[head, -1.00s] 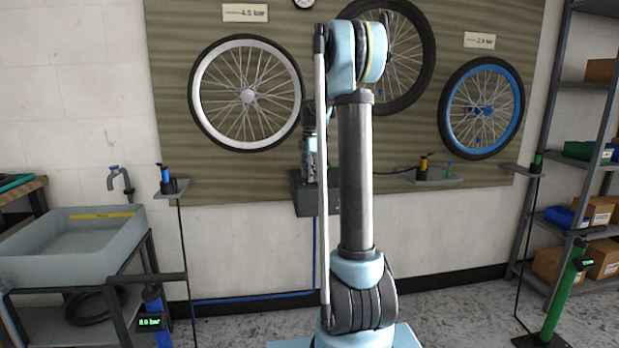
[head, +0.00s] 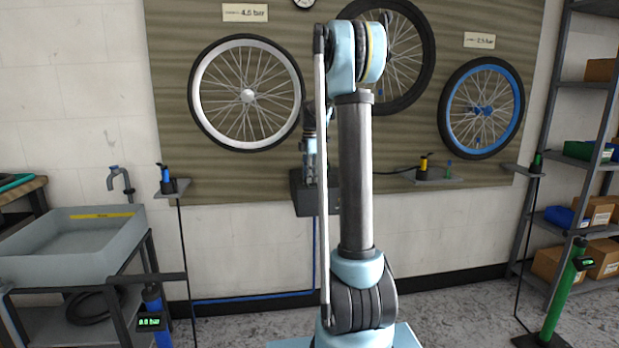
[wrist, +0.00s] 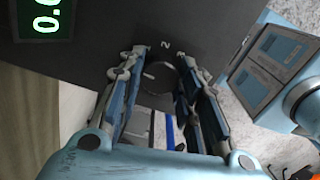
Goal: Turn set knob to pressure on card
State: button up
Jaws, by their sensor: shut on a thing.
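The dark grey control box (head: 300,203) hangs on the wall behind my arm in the head view. In the wrist view the box face (wrist: 105,30) carries a green lit display (wrist: 46,17), cut off at the edge and starting with "0.". The round grey set knob (wrist: 160,74) sits low on that face, with small dial numbers beside it. My gripper (wrist: 160,78) is shut on the knob, one finger on each side; the fingers hide part of its rim. Cards hang above the wheels: the left card (head: 245,13) seems to read 4.5 bar, the right card (head: 479,41) about 2.5 bar.
A white-rimmed wheel (head: 247,93), a blue-rimmed wheel (head: 481,108) and a dark wheel hang on the panel. A grey sink (head: 70,245) stands left, a shelf rack (head: 550,150) right. A blue pump (head: 155,310) and a green pump (head: 565,290) stand on the floor.

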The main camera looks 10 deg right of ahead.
jog(key=m, duration=0.4)
jog(key=shift+m, duration=0.3)
jog(key=m, duration=1.3)
jog(key=shift+a+m, duration=0.1)
jog(key=shift+m, duration=0.2)
jog(key=m, duration=0.9)
jog(key=shift+a, duration=0.1)
jog(key=m, duration=0.4)
jog(key=shift+m, duration=2)
jog(key=shift+w+a, duration=0.1)
